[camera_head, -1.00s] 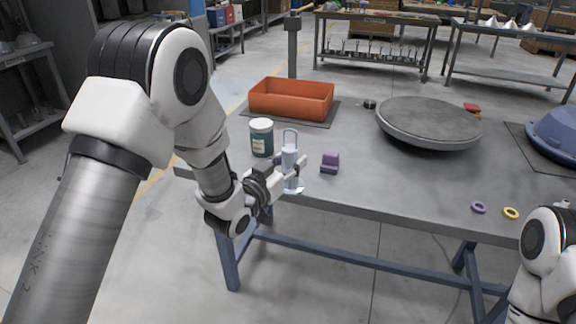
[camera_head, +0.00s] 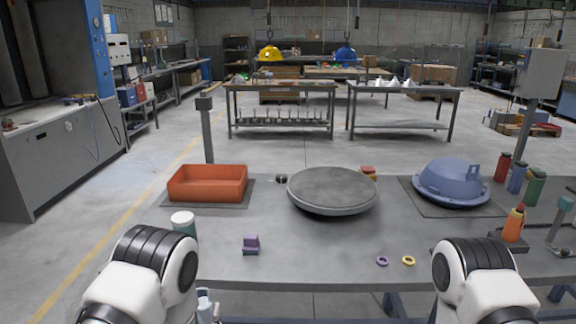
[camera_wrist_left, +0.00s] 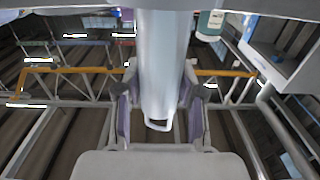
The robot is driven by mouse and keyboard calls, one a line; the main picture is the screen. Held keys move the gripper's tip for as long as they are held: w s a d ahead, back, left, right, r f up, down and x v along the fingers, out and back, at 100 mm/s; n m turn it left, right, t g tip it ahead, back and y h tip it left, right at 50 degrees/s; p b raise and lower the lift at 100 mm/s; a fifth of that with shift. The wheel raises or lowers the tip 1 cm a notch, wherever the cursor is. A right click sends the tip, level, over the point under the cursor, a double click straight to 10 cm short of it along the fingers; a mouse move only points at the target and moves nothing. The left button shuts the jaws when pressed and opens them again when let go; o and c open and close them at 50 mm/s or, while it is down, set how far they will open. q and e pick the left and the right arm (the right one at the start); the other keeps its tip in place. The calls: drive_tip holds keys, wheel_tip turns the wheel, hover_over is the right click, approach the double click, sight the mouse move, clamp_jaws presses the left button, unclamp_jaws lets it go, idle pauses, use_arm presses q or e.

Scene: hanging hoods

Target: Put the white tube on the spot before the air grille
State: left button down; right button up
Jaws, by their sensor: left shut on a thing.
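The white tube (camera_wrist_left: 163,60) fills the middle of the left wrist view, with a small loop at its lower end. My left gripper (camera_wrist_left: 160,112) is shut on it, with a finger pad on each side. In the head view a small pale part of the tube (camera_head: 204,300) shows beside my left arm, at the table's near edge. My left arm hides most of that gripper there. My right arm shows at the lower right, but its gripper is out of view. I cannot make out an air grille or the spot before it.
On the table (camera_head: 290,235) are an orange bin (camera_head: 207,183), a round grey disc (camera_head: 332,190), a blue hood (camera_head: 452,182), a purple block (camera_head: 251,244), two rings (camera_head: 382,261) and several bottles at right. A green jar (camera_head: 184,222) is partly hidden by my left arm.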

sight(200, 311)
use_arm(q)
drive_tip(key=s+r, duration=0.1)
drive_tip(key=s, duration=0.1)
drive_tip(key=s+r, duration=0.2)
drive_tip(key=shift+s+a, duration=0.15)
idle(0.6)
